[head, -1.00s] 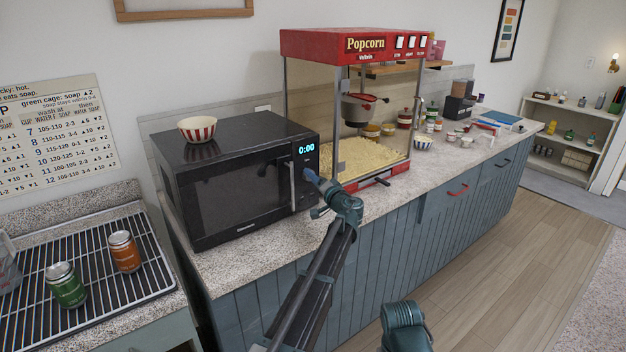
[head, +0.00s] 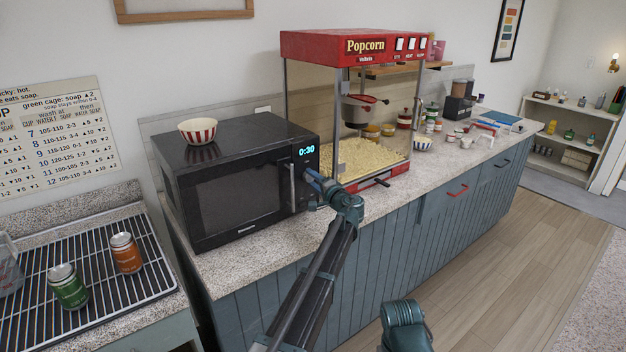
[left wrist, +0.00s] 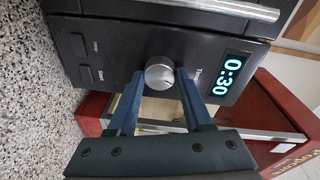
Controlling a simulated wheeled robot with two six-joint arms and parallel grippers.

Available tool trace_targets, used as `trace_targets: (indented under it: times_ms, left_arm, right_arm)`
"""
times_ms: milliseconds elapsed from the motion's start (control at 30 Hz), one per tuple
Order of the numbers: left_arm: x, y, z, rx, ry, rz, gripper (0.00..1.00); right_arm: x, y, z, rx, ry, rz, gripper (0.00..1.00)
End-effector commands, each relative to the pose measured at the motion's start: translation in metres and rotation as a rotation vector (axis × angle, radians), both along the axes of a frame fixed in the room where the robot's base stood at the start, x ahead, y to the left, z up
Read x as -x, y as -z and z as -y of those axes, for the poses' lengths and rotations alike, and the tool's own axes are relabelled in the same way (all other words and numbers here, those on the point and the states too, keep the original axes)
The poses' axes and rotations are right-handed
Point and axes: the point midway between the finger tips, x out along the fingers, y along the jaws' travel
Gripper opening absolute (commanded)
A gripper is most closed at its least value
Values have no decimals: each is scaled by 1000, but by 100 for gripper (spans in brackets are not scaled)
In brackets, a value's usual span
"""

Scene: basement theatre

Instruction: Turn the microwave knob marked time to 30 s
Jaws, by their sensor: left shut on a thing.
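The black microwave (head: 230,190) stands on the speckled counter, and its display (head: 306,150) reads 0:30. In the left wrist view the display (left wrist: 231,75) also reads 0:30. The round silver knob (left wrist: 159,74) is on the control panel, with the partly hidden lettering "Time" beside it. My left gripper (head: 312,178) is at the panel, shut on the knob, with its blue fingers (left wrist: 157,95) on either side of it. In the head view the gripper hides the knob. Part of my other arm shows at the bottom of the head view, but its gripper is not visible.
A red popcorn machine (head: 355,45) stands close to the right of the microwave. A striped bowl (head: 198,130) sits on the microwave. Two cans, green (head: 67,288) and orange (head: 126,254), stand on the rack at left. The microwave's vertical handle (head: 292,187) is just left of my gripper.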

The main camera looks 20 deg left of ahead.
Motion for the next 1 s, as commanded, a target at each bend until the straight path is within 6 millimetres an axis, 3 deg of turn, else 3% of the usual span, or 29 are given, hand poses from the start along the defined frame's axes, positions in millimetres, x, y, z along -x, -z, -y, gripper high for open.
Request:
trace_targets:
  times_ms: [800, 833, 1000]
  left_arm:
    - [0, 1, 1, -81, 2, -108, 0]
    - [0, 1, 1, -81, 2, -108, 52]
    - [0, 0, 1, -82, 2, -108, 80]
  right_arm:
    - [0, -3, 0, 0, 0, 0, 0]
    - [0, -3, 0, 0, 0, 0, 0]
    - [0, -3, 0, 0, 0, 0, 0]
